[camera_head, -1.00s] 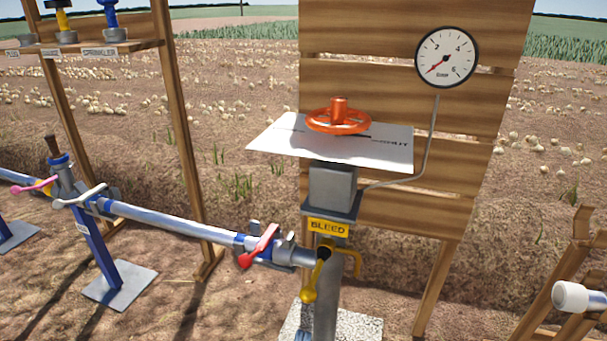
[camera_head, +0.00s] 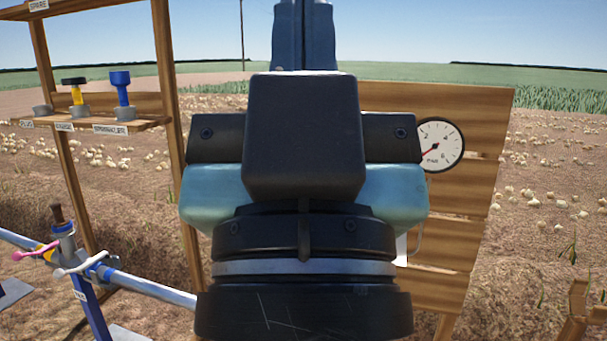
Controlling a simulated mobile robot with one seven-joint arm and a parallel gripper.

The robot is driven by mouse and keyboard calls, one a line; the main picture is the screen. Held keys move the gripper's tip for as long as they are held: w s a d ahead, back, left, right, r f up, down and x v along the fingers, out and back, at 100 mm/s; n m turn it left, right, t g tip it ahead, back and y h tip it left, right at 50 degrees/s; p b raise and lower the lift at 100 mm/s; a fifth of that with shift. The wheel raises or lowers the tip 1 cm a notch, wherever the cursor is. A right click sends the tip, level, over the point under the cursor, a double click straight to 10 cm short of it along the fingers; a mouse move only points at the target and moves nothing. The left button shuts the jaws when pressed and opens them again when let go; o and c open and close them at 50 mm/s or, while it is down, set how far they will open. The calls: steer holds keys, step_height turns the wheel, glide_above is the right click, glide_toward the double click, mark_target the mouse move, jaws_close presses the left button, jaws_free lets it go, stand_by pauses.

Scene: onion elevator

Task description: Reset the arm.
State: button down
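My gripper (camera_head: 303,35) fills the middle of the view, close to the camera. Its dark body and wrist have teal sides, and its narrow blue-grey fingers point up past the top edge. The fingers lie side by side, but their tips are cut off, so I cannot tell whether it is open or shut. No object shows in it. My gripper and arm hide the orange handwheel, the bleed valve and most of the white sheet.
A wooden board (camera_head: 480,112) with a pressure gauge (camera_head: 438,146) stands behind on the right. A wooden shelf (camera_head: 150,122) holds yellow and blue fittings on the left.

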step_height(320, 180, up, 34)
steer(key=p, duration=3.2)
steer(key=shift+f, duration=0.1)
